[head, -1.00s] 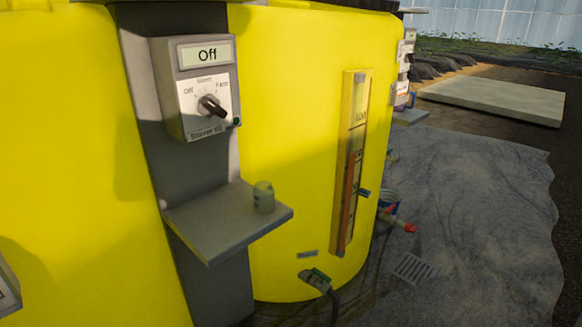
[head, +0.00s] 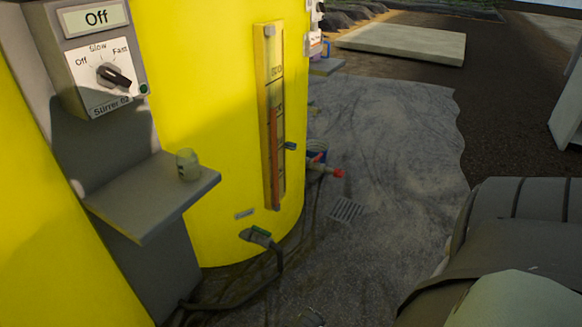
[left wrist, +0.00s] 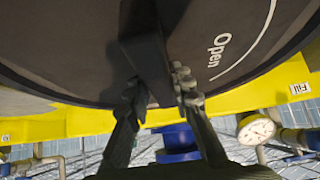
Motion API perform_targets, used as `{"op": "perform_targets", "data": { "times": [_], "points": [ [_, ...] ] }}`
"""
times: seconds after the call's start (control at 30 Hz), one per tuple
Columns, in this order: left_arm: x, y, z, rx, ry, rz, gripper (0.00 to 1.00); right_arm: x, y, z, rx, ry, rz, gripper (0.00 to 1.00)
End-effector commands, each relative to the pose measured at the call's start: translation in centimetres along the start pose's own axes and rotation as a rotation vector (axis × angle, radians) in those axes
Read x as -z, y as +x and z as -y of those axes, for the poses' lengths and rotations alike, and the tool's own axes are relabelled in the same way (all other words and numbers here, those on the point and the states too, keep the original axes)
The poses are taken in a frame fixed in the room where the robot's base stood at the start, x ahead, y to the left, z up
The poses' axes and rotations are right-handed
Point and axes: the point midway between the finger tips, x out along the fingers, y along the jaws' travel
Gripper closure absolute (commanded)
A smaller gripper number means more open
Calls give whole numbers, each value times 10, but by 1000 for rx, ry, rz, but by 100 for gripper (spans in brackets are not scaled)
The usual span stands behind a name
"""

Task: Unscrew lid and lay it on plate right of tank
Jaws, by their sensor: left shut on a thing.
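The black lid (left wrist: 60,40) fills the top of the left wrist view, with the word "Open" and a white arc on its face. My left gripper (left wrist: 158,90) has its two fingers on either side of a raised bar (left wrist: 146,60) on the lid and is shut on it. The yellow tank (head: 215,100) stands at the left of the head view; its top is out of that view. A yellow rim (left wrist: 60,124) shows under the lid. A pale flat plate (head: 402,43) lies on the ground to the right of the tank. My right gripper is not in view.
A grey control box (head: 98,55) reading "Off" and a shelf (head: 135,205) with a small jar (head: 187,165) are on a column before the tank. A drain grate (head: 346,209) lies on the grey ground. In the left wrist view, a gauge (left wrist: 256,129) and a blue fitting (left wrist: 178,140) sit behind the fingers.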

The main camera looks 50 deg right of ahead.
Motion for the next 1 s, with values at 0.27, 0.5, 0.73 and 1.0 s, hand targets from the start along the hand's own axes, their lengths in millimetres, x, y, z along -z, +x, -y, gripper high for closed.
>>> {"op": "perform_targets", "data": {
  "times": [0.27,0.5,0.73,1.0],
  "points": [
    [8,-11,0,-3,0,-7,100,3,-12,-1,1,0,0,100],
    [12,-17,0,-4,-2,-8,100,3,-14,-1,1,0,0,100],
    [15,-22,0,-3,-2,-7,100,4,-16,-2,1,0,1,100],
    [24,-35,-1,-4,-3,-10,100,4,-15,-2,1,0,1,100]
  ]
}}
